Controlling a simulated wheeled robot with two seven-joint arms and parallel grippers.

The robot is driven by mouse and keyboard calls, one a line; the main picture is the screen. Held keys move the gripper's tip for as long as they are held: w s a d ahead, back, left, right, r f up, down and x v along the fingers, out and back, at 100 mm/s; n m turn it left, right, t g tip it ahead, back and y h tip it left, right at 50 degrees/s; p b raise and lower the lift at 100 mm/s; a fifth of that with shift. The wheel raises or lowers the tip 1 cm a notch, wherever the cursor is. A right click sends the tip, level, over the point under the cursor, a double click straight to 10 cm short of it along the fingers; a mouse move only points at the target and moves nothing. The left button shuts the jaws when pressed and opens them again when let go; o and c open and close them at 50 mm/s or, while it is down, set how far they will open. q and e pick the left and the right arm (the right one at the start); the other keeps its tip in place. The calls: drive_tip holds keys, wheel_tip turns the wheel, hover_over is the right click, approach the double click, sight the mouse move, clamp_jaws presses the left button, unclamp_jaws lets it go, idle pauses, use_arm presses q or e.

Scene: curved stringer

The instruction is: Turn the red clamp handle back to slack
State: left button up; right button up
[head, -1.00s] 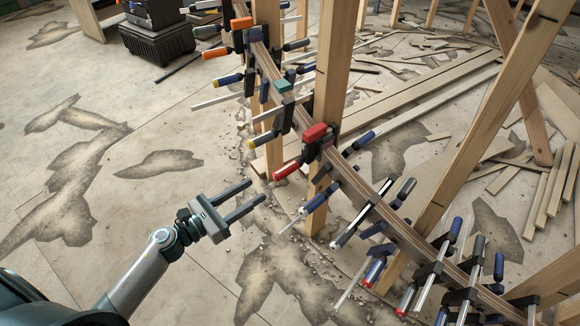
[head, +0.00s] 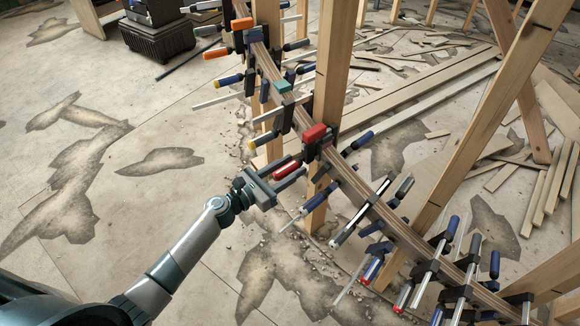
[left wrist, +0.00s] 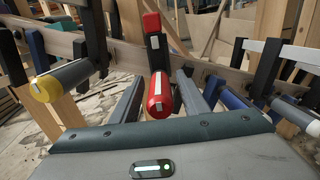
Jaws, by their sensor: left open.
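The red clamp handle (head: 286,170) sticks out toward the left from its clamp, whose red head (head: 315,132) sits on the curved stringer (head: 352,186) beside an upright post. In the left wrist view the red handle (left wrist: 159,96) stands in the middle of the picture. My left gripper (head: 291,178) is open, its fingers pointing at the clamp. In the left wrist view, one finger of the left gripper (left wrist: 160,98) is on each side of the handle, with a visible gap; I cannot tell whether either touches it. My right gripper is not in view.
Several other clamps line the stringer, among them a yellow-ended one (left wrist: 60,82) left of the handle and blue-handled ones (left wrist: 237,101) to the right. A wooden post (head: 334,70) rises close behind. The floor at left is cracked but open.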

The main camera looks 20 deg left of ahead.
use_arm(q)
clamp_jaws()
